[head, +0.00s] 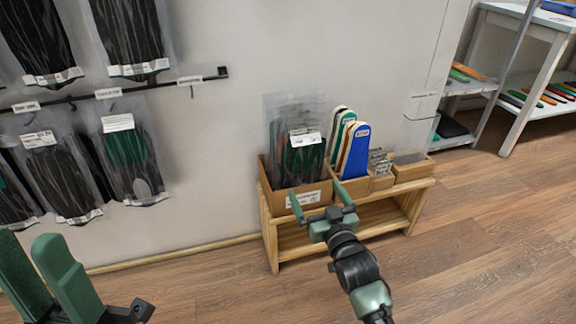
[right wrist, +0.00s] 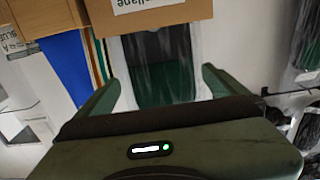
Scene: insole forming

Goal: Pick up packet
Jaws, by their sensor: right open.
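Clear packets (head: 297,145) with dark and green contents stand upright in a cardboard box (head: 312,196) on a low wooden shelf unit. The front one has a white label. In the right wrist view, a packet (right wrist: 160,62) sticks out from the box (right wrist: 145,12) and appears between my right fingers. My right gripper (head: 318,198) is open and empty in front of the box; contact with the packet cannot be told. My left gripper (head: 27,238) is at the bottom left, partly cut off, its green fingers apart with nothing seen between them.
Blue, white and green insoles (head: 354,150) stand in the bin right of the packets. More packets (head: 127,152) hang from wall rails (head: 215,76) at the left. The wooden shelf unit (head: 272,235) stands against the wall. A white rack (head: 520,90) is at the right. Wood floor around is clear.

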